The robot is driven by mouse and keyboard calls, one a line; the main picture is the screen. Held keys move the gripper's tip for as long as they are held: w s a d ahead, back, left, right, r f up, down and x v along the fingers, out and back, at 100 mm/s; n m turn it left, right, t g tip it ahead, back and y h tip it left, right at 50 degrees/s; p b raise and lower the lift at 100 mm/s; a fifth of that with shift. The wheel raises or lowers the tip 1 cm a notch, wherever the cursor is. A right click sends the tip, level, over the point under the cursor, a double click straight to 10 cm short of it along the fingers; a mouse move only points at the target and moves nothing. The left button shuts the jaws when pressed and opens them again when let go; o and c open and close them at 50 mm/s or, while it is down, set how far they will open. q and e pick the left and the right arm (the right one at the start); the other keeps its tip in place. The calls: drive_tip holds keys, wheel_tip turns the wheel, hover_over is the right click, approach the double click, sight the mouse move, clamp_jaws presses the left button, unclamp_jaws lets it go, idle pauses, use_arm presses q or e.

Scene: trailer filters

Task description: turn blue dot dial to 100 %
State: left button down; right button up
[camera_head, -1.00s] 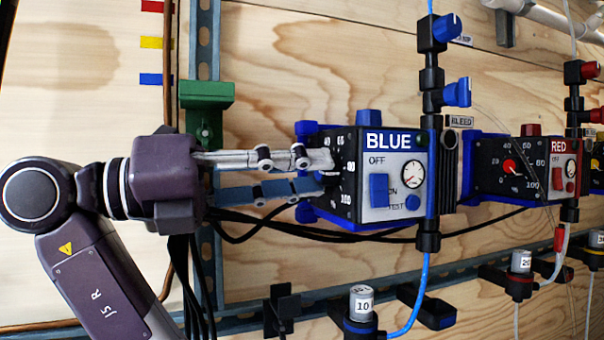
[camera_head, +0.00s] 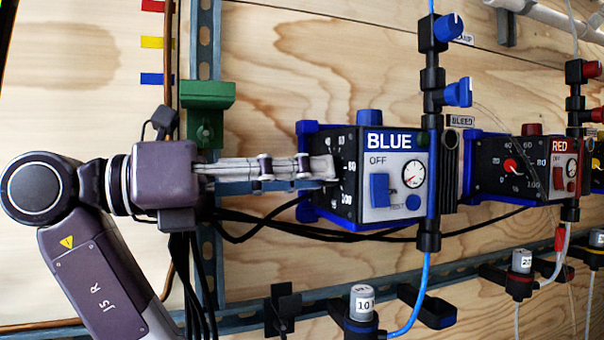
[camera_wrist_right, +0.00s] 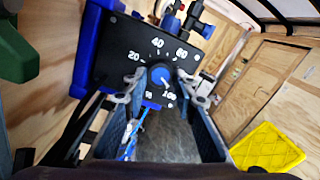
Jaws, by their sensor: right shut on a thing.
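The blue unit's black dial face (camera_head: 345,205) is on the left side of the box labelled BLUE (camera_head: 393,165). My right gripper (camera_head: 330,168) reaches it from the left, and its fingers cover the dial in the head view. In the right wrist view the blue dot dial (camera_wrist_right: 160,76) sits between the two fingers of my right gripper (camera_wrist_right: 160,84), which are shut on it. A white mark on the dial points down and right, toward the 100 label (camera_wrist_right: 170,95). The 20, 40 and 60 labels show above it. My left gripper is not in view.
The red unit (camera_head: 520,165) with its red dial stands to the right. Blue valves (camera_head: 440,60) and a blue tube (camera_head: 420,285) run beside the blue unit. A green bracket (camera_head: 207,100) is above my right gripper. Black cables (camera_head: 290,225) hang below it.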

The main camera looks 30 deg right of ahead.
drive_tip(key=shift+f, duration=0.15)
drive_tip(key=o, duration=1.1)
drive_tip(key=shift+o, duration=0.3)
drive_tip(key=shift+n, duration=0.3)
